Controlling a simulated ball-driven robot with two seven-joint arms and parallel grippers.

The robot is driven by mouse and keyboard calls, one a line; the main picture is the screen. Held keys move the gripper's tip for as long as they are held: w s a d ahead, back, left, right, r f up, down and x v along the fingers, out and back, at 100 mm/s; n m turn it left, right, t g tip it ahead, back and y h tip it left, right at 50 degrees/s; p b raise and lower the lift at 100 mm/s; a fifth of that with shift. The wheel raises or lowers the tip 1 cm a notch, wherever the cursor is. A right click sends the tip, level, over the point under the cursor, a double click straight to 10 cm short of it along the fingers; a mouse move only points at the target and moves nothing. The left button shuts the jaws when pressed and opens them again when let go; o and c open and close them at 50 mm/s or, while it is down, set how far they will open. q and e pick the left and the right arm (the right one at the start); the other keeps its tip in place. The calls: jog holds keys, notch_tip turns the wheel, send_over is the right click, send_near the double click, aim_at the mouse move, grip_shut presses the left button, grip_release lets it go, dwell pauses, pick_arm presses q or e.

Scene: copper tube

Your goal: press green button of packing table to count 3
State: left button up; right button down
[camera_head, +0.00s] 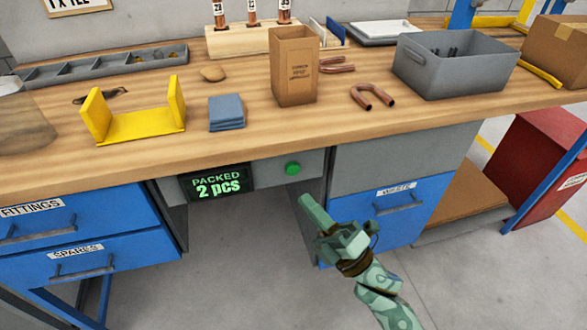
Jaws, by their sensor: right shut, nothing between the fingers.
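The green button (292,169) sits on the grey front panel under the edge of the wooden packing table (225,150). The counter display (216,183) to its left reads "PACKED 2 pcs". My right gripper (306,201) is shut and empty. Its fingertips show just below and slightly right of the button in the picture, apart from it. The button is fully visible. My left gripper is not in view.
On the table stand a yellow holder (140,124), blue folded cloths (226,113), a brown paper bag (294,70), bent copper tubes (372,97) and a grey bin (455,66). Blue drawers (400,215) flank the open space below the panel.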

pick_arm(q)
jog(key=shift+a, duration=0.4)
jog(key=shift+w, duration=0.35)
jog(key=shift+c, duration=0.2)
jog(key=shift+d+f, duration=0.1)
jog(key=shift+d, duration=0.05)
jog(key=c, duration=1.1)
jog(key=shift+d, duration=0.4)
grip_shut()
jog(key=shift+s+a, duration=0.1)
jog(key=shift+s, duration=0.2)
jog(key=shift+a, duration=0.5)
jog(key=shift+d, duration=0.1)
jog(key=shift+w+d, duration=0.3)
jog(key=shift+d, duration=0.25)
